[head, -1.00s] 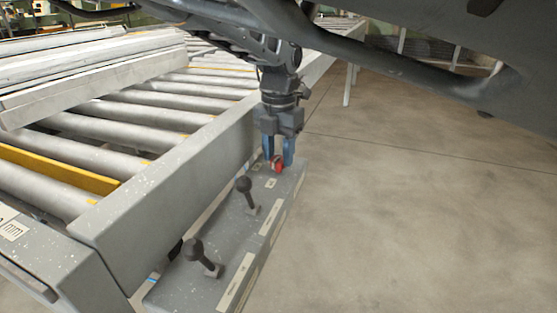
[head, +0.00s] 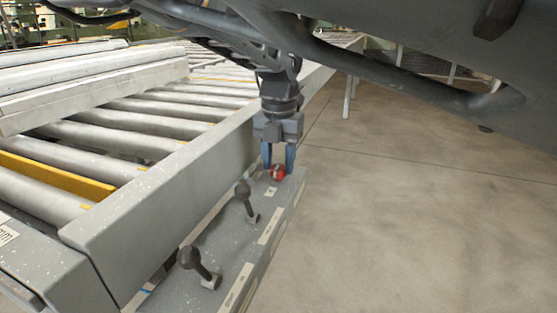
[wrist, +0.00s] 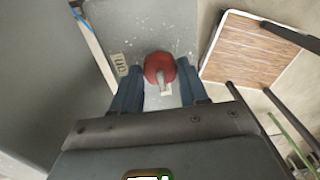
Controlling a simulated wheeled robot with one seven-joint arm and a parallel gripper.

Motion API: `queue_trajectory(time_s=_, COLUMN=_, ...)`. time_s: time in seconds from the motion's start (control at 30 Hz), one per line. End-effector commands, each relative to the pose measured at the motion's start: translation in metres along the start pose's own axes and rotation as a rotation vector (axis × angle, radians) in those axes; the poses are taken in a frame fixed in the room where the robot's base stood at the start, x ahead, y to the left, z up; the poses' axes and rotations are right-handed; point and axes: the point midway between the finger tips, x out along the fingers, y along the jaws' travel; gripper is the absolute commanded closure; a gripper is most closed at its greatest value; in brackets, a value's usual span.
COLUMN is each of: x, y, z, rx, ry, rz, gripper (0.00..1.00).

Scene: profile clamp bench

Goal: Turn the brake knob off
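The brake knob (wrist: 158,66) is red with a pale grip bar and sits on the far end of a grey control box (head: 228,238). In the head view the knob (head: 278,172) shows just below my fingertips. My gripper (head: 279,168) points down over it, fingers apart. In the wrist view my gripper's blue fingers (wrist: 160,80) stand on either side of the knob, with the knob between their tips. They look open, with little room at the knob's sides; contact is not clear. The knob's pale bar points toward my gripper in that view.
Two black ball-topped levers (head: 245,200) (head: 195,262) stand on the box nearer the camera. A roller conveyor (head: 140,120) with long metal profiles (head: 80,80) lies to the left, behind a grey side rail (head: 160,205). The concrete floor (head: 420,200) at right is clear.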

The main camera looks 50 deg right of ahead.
Motion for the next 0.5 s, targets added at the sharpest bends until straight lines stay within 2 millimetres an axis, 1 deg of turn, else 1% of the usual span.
queue_trajectory(time_s=0.03, x=-0.0003, y=0.0001, z=0.0001, rx=0.000, ry=0.000, rz=0.000, gripper=0.51)
queue_trajectory(time_s=0.2, x=0.0000, y=0.0001, z=-0.0001, rx=0.001, ry=0.000, rz=0.000, gripper=0.35)
queue_trajectory(time_s=0.23, x=0.0000, y=0.0000, z=-0.0001, rx=0.001, ry=0.000, rz=0.000, gripper=0.33)
queue_trajectory(time_s=0.5, x=-0.0023, y=0.0002, z=-0.0002, rx=0.001, ry=0.000, rz=0.001, gripper=0.33)
